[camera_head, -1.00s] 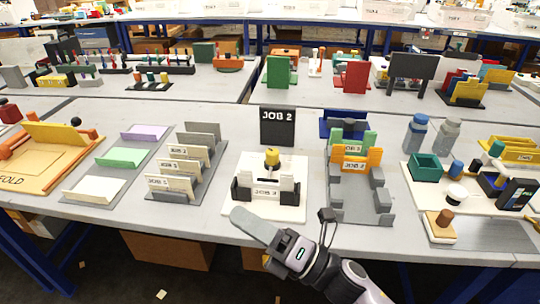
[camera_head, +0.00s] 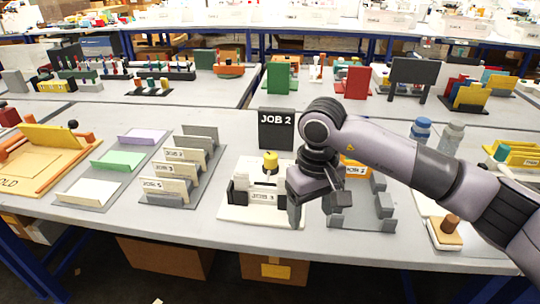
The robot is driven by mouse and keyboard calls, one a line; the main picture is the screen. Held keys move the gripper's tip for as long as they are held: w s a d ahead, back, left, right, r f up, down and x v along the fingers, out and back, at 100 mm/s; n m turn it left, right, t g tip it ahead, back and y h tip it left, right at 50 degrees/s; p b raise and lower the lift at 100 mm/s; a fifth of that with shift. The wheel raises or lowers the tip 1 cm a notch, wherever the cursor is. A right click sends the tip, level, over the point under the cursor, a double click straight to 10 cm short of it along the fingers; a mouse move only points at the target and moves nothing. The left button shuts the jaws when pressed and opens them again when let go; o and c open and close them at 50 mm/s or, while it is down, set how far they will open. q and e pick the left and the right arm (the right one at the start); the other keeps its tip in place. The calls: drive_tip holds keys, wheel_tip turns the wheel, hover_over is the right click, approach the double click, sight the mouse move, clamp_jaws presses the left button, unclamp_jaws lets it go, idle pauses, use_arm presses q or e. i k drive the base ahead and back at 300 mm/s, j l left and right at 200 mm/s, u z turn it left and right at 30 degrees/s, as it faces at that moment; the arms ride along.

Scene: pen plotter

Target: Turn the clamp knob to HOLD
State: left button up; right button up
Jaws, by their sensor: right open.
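A white-based device (camera_head: 240,215) stands in the middle of the near table, with black and white blocks and a card on it. An upright yellow-topped knob-like part (camera_head: 270,160) rises from its middle. My left gripper is not in view.
A dark JOB 2 board (camera_head: 276,128) stands behind the device. A grey rack (camera_head: 360,218) is close on the right, partly behind my arm. Card holders (camera_head: 180,175) stand to the left. A block with a brown knob (camera_head: 450,225) is at the right.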

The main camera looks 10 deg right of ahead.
sight(270, 158)
drive_tip(key=i+j, duration=0.1)
drive_tip(key=i, duration=0.85)
drive_tip(key=j, duration=0.05)
